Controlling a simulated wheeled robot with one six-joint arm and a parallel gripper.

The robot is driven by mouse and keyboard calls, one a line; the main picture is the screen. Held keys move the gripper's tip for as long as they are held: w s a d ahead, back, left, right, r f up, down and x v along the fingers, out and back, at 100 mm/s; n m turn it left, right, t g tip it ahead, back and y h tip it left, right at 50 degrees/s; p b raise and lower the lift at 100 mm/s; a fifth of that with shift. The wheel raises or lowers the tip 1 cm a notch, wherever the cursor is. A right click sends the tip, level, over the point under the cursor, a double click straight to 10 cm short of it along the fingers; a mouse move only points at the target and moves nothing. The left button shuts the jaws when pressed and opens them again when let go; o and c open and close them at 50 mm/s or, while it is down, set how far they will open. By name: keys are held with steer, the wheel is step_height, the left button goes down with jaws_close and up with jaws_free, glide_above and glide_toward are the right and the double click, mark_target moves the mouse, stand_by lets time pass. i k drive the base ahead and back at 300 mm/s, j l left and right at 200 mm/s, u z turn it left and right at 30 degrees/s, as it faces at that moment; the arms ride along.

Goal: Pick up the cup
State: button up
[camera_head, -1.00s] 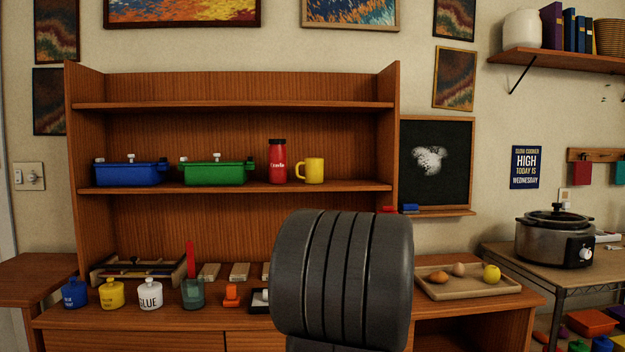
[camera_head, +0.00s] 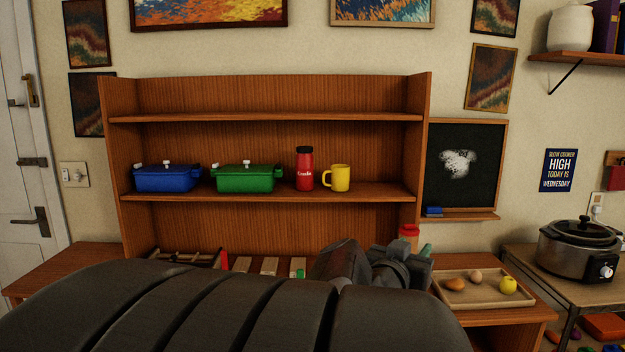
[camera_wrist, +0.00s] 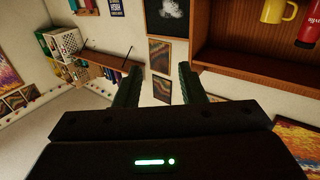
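The yellow cup (camera_head: 340,178) stands upright on the middle shelf of the wooden hutch, at the right end of a row, with its handle to the left. It touches or nearly touches the red bottle (camera_head: 304,170) on its left. The wrist view, which is turned over, shows the cup (camera_wrist: 278,11) at the top right, cut by the frame edge. My gripper (camera_wrist: 160,88) is open, with nothing between its two fingers. It points at the wall and pictures, apart from the cup. In the head view my arm hides much of the desk, and the fingers are mostly unclear.
A green lidded dish (camera_head: 245,178) and a blue one (camera_head: 166,178) share the shelf (camera_head: 270,196). A tray (camera_head: 483,291) with egg and fruit shapes lies on the desk at right, near a slow cooker (camera_head: 580,247). The upper shelf (camera_head: 265,118) is empty.

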mark_target(340, 174)
steer(key=i+l+u, duration=0.2)
steer(key=u, duration=0.2)
steer(key=i+l+u, duration=0.2)
steer(key=u, duration=0.15)
steer(key=i+l+u, duration=0.15)
steer(key=l+u, duration=0.25)
steer(key=i+l, duration=0.1)
steer(key=l, duration=0.25)
steer(key=i+l, duration=0.1)
steer(key=l, duration=0.2)
steer(key=i+l, duration=0.1)
steer(key=l, duration=0.25)
steer(key=i+u, duration=0.05)
